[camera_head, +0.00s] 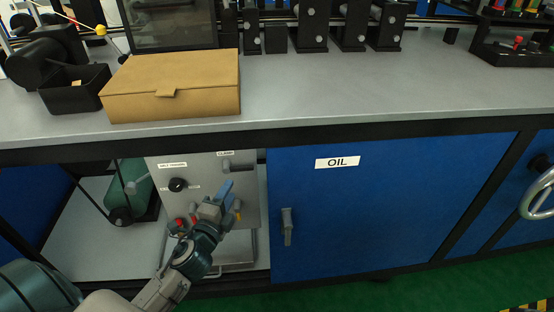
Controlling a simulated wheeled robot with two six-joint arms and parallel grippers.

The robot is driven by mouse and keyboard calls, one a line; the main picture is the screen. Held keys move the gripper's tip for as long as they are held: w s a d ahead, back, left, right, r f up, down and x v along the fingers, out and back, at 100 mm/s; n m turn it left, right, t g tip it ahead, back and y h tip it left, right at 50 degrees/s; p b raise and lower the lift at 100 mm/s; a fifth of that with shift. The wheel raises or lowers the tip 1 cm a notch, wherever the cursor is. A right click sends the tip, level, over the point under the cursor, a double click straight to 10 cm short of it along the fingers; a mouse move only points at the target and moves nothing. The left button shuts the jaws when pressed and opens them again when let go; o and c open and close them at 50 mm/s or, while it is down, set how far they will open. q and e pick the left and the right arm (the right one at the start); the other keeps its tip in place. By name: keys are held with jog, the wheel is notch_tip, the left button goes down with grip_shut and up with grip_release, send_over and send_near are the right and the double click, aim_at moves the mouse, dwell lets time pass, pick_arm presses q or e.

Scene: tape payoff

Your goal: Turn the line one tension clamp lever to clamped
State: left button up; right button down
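A grey control panel (205,166) stands in the open bay under the bench. Near its top right is a small label that seems to read CLAMP (225,153), with a grey lever (238,167) just below it, lying roughly level. My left gripper (226,190) is in front of the panel, below and slightly left of the lever, apart from it in the picture. Its bluish fingers point up and right; I cannot tell whether they are open or shut. The gripper and wrist hide part of the lower panel. My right gripper is not in view.
A black knob (178,185) is on the panel's left, with a red button (180,222) lower down. A green motor (133,188) sits left of the panel. The blue OIL door (380,205) is shut at right. The bench edge (330,135) overhangs; a tan box (172,85) is on top.

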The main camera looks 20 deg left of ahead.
aim_at(241, 170)
pick_arm(q)
jog(key=w, duration=0.3)
jog(key=w+a, duration=0.1)
jog(key=w, duration=0.6)
jog(key=shift+w+a, duration=0.15)
jog(key=shift+a, duration=0.25)
grip_shut()
